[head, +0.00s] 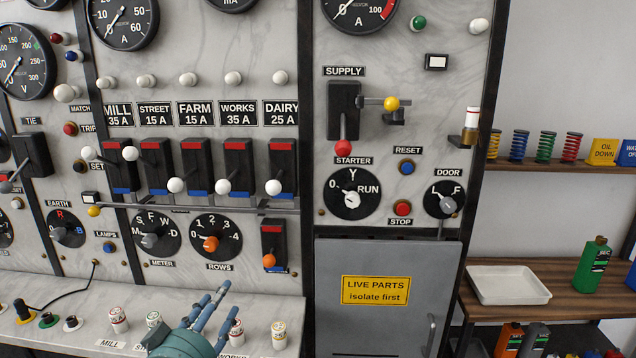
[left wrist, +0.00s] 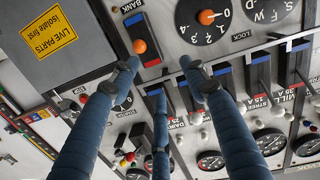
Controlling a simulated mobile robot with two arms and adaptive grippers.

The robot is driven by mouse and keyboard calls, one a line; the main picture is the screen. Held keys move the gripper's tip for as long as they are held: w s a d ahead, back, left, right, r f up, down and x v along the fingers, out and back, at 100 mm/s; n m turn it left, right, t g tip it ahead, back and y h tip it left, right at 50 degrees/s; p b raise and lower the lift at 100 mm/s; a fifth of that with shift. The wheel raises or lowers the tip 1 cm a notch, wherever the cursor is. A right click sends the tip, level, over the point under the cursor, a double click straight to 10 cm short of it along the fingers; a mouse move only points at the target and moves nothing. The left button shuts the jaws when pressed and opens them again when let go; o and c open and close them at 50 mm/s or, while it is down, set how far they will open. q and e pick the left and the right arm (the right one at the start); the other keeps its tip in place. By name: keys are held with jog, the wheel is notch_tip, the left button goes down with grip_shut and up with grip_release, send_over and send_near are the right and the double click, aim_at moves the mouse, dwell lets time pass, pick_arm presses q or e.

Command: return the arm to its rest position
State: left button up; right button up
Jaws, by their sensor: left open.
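My left gripper (head: 212,308) shows at the bottom of the head view, a teal body with blue fingers pointing up and to the right. It is in front of the marble ledge (head: 60,290) and hides part of it and some of the fuses there. In the left wrist view the spread fingers of the gripper (left wrist: 160,72) reach toward the panel, apart from each other, with nothing between them. The small orange-knobbed switch (left wrist: 140,46) appears near the fingertips in that view; I cannot tell the gap. My right gripper is not in view.
The marble panel (head: 285,50) carries several white-knobbed switches (head: 224,186), a ROWS dial (head: 210,242) and a starter dial (head: 352,193). White fuses (head: 279,332) stand on the ledge beside the gripper. A grey cabinet door (head: 380,325) and shelves with a white tray (head: 508,285) are right.

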pick_arm(q)
jog(key=s+d+f+m+g, duration=0.1)
jog(key=s+f+g, duration=0.5)
jog(key=s+f, duration=0.85)
jog(key=s+f+m+g+y, duration=0.1)
jog(key=s+f+g, duration=0.4)
jog(key=s, duration=0.5)
jog(key=s+f+m+g, duration=0.1)
jog(key=s+f+g, duration=0.2)
jog(key=s+f, duration=0.45)
jog(key=s+f+g, duration=0.1)
jog(key=s+f, duration=0.2)
jog(key=f, duration=2.1)
jog(key=s+a+f+g, duration=0.1)
jog(key=s+a+f, duration=0.2)
jog(key=s+f, duration=1.4)
jog(key=shift+s+f, duration=0.4)
jog(key=shift+s, duration=0.15)
jog(key=shift+d, duration=0.1)
